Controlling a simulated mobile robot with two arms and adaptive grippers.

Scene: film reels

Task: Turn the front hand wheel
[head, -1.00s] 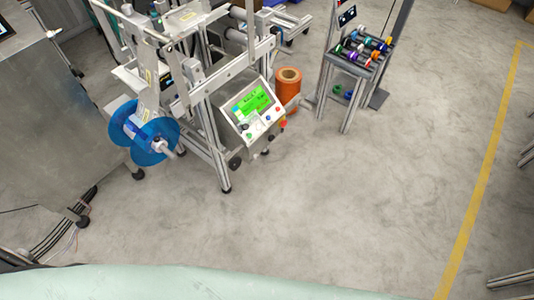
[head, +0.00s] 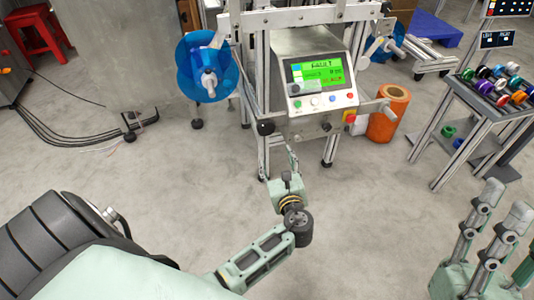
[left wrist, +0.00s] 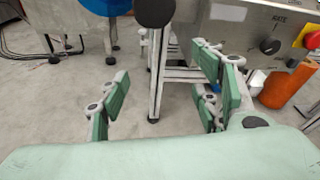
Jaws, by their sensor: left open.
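A round black knob, apparently the front hand wheel (head: 265,127), sits at the lower left front of the machine's control panel. It also shows as a dark disc at the top of the left wrist view (left wrist: 154,12). My left gripper (head: 291,158) is in front of the machine, below and slightly right of that wheel. In the left wrist view its green-padded fingers (left wrist: 162,88) are spread apart with nothing between them, and the wheel lies beyond them, not touched. Part of my right gripper (head: 490,235) shows at the lower right; its opening is unclear.
The control panel (head: 322,84) has a green screen, small buttons and a red stop button (head: 349,117). A blue reel (head: 207,68) is at its left, an orange roll (head: 389,112) at its right. A rack of coloured spools (head: 497,88) stands far right. The floor in front is clear.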

